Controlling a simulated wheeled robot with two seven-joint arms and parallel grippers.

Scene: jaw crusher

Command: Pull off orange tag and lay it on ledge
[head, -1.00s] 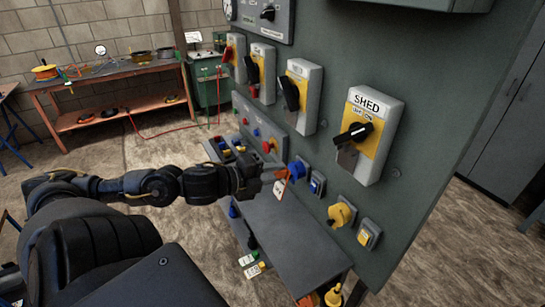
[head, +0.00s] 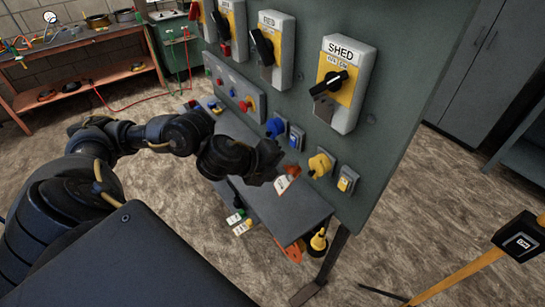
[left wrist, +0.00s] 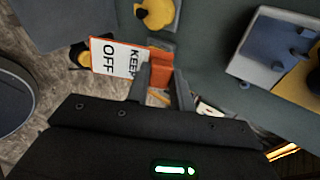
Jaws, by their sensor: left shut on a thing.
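The orange tag has an orange grip block (left wrist: 160,68) and a white card reading KEEP OFF (left wrist: 112,57) with an orange edge. My left gripper (left wrist: 165,80) is shut on the orange block in the left wrist view. In the head view, my left gripper (head: 277,172) holds the tag (head: 284,182) in front of the panel, below the blue plug (head: 275,127) and apart from it. The grey ledge (head: 290,215) runs along the foot of the panel, below the gripper. My right gripper is out of view.
The green panel carries several switch boxes, including SHED (head: 345,80), and a yellow plug (head: 320,163) close right of the gripper. Tags and a yellow padlock-like item (head: 319,240) sit lower down. A yellow stand with a black box (head: 520,240) is at right.

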